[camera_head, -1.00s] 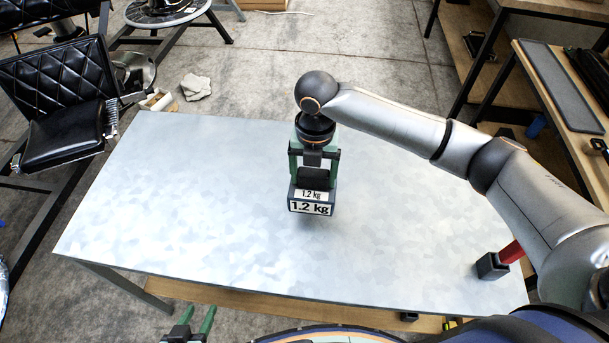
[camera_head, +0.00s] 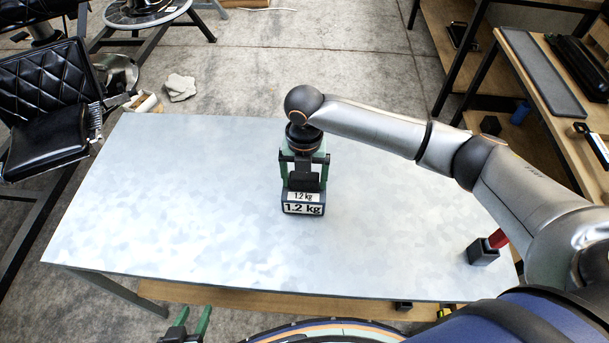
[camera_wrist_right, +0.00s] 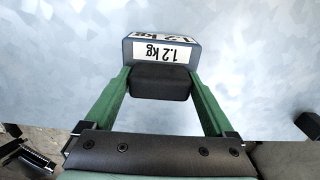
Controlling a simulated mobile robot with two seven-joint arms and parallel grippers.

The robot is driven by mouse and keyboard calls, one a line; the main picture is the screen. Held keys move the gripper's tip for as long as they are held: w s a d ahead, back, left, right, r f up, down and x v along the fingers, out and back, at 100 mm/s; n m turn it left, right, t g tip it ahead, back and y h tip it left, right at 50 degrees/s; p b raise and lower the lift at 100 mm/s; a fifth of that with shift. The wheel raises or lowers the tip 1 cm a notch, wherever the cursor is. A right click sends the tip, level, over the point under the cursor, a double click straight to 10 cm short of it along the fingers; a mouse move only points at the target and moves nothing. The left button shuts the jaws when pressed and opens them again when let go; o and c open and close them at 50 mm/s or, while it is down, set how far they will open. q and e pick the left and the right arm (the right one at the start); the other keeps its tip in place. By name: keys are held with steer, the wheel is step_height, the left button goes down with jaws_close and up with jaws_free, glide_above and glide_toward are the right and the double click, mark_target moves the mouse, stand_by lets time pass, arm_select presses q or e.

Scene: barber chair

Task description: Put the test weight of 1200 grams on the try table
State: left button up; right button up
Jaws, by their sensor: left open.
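The dark test weight (camera_head: 303,203), labelled 1.2 kg, is upright over the middle of the grey try table (camera_head: 160,210). It sits on the top or very slightly above it; I cannot tell which. My right gripper (camera_head: 304,175) comes down from above, with its green fingers on either side of the weight's black handle. In the right wrist view the fingers (camera_wrist_right: 160,78) press on both sides of the handle, below the labelled block (camera_wrist_right: 160,52). My left gripper (camera_head: 190,322) is open and empty at the bottom edge, in front of the table.
A small dark block (camera_head: 482,252) with a red part stands at the table's right front corner. A black padded chair (camera_head: 50,110) is at the left. Wooden benches (camera_head: 540,100) stand at the right. The rest of the tabletop is clear.

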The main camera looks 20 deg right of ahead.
steer(key=shift+o, duration=0.6)
step_height(320, 180, up, 12)
steer(key=shift+p, duration=0.45)
steer(key=shift+r, duration=0.1)
